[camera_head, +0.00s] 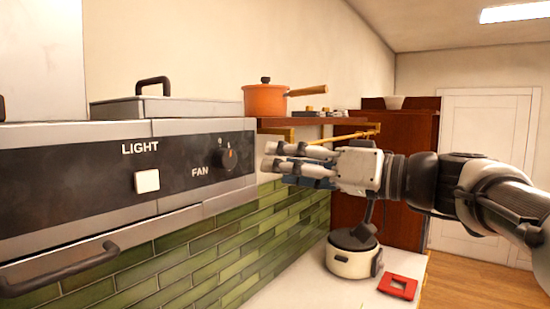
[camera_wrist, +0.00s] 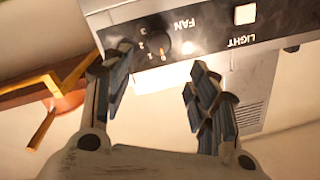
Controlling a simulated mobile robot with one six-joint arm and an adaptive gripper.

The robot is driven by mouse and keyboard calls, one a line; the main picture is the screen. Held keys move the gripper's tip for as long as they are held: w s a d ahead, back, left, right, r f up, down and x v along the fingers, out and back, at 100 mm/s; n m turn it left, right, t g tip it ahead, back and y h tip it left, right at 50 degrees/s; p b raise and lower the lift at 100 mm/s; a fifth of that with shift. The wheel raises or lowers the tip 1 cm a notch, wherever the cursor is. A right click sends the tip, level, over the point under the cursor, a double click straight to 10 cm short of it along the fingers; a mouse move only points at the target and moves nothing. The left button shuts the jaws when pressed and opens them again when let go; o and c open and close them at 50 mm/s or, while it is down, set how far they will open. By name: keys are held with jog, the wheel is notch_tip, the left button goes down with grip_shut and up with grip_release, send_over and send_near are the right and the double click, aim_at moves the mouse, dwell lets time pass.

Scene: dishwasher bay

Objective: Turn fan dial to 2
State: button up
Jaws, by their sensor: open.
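The fan dial (camera_head: 229,159) is a round black knob with an orange mark, on the dark panel of the hood, right of the FAN label. In the wrist view the dial (camera_wrist: 158,43) shows upside down with numbers around it, and its orange mark looks close to the 0. My gripper (camera_head: 272,163) is to the right of the dial in the head view, apart from it, with its fingers pointing left. In the wrist view my gripper (camera_wrist: 155,80) is open and empty, its two fingers spread below the dial.
A white LIGHT button (camera_head: 147,181) sits left of the dial. A dark handle (camera_head: 60,272) juts out below the panel. An orange pot (camera_head: 265,98) stands on a shelf (camera_head: 330,120) behind my gripper. A cream pot (camera_head: 352,260) and red object (camera_head: 398,286) are on the counter below.

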aim_at(231, 160)
jog(key=p+x, duration=0.1)
jog(key=x, duration=1)
jog(key=shift+w+a+p, duration=0.15)
jog(key=shift+p, duration=0.15)
jog(key=shift+c, duration=0.3)
jog(key=c, duration=1)
